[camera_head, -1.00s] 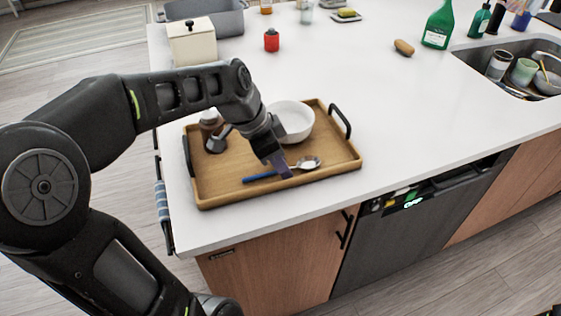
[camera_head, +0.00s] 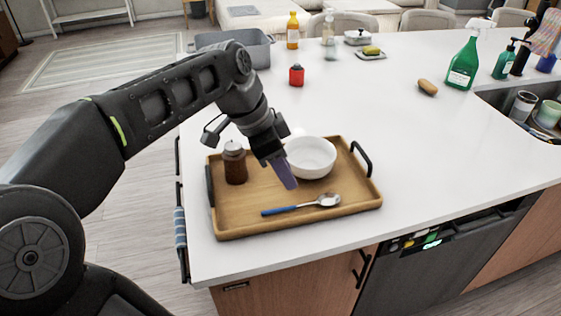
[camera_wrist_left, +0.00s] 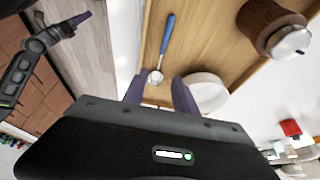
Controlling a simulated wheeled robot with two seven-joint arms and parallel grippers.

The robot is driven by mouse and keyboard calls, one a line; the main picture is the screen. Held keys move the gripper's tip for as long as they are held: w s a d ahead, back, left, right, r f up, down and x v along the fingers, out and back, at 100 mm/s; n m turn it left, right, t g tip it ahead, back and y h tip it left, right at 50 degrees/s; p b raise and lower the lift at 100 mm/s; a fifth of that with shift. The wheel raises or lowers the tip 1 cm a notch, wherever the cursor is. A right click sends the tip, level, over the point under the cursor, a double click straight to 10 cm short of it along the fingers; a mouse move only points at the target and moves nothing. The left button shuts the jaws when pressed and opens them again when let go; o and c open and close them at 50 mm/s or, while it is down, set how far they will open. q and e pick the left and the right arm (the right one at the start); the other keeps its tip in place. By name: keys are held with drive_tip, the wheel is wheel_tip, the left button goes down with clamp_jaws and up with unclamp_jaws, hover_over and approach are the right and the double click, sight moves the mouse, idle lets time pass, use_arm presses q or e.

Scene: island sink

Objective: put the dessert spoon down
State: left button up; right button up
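The dessert spoon (camera_head: 301,205), with a blue handle and silver bowl, lies on the front part of the wooden tray (camera_head: 240,228). My left gripper (camera_head: 287,180) is above the tray, just behind the spoon and in front of the white bowl (camera_head: 312,157).
A brown pepper mill or shaker (camera_head: 235,164) stands on the tray's left side. The tray has black handles. A red jar (camera_head: 296,75), a brown potato-like item (camera_head: 427,88) and a green spray bottle (camera_head: 463,62) stand farther back. The white counter (camera_head: 430,150) right of the tray is clear.

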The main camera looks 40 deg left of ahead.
use_arm(q)
drive_tip(key=shift+v, duration=1.05)
